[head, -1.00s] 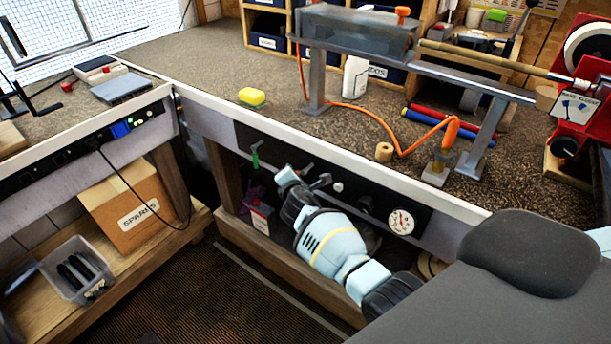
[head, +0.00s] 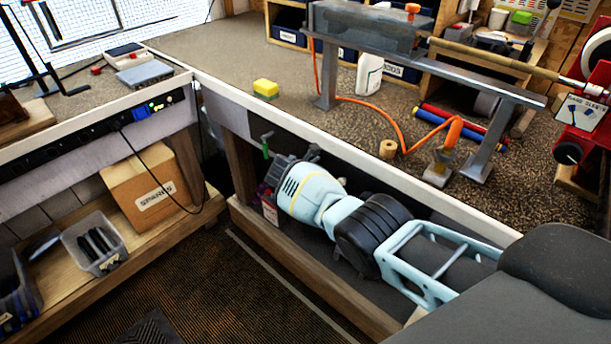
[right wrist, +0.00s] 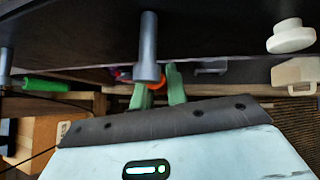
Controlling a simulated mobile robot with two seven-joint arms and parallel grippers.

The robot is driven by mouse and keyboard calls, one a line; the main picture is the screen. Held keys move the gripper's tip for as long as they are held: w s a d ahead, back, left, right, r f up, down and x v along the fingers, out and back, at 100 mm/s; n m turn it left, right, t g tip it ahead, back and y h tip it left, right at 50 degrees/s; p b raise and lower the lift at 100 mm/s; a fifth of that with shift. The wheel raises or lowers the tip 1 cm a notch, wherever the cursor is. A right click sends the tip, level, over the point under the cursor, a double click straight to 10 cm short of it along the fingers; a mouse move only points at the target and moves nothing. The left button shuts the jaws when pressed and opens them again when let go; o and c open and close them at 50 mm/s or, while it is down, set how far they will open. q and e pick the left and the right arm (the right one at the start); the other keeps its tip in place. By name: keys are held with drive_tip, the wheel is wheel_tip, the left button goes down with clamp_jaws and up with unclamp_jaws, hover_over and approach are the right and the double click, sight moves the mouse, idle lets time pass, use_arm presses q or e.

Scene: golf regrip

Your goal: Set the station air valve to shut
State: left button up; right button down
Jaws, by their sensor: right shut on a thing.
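My right arm reaches under the bench's front edge, and its gripper is hidden behind its wrist in the head view. In the right wrist view the two greenish fingers of my right gripper (right wrist: 160,92) are closed around an orange-red valve handle (right wrist: 157,84). Only a small part of the handle shows, beside a grey post (right wrist: 148,48) on the dark panel. A second, green-handled lever (right wrist: 48,85) sits to the left, clear of the fingers; it also shows in the head view (head: 266,145). Which way the held handle points is hard to tell. My left gripper is out of view.
A white knob (right wrist: 290,35) stands out from the panel at right. The bench edge (head: 360,170) runs just above my arm. A spares box (head: 150,190) stands on the lower shelf.

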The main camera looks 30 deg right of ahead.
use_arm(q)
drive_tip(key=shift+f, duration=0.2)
use_arm(e)
drive_tip(key=shift+s+d+g, duration=0.15)
drive_tip(key=shift+s+g, duration=0.1)
drive_tip(key=shift+g, duration=0.15)
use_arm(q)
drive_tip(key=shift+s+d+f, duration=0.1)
use_arm(e)
drive_tip(key=shift+s+n, duration=0.1)
drive_tip(key=shift+n, duration=0.2)
drive_tip(key=c, duration=1.4)
unclamp_jaws()
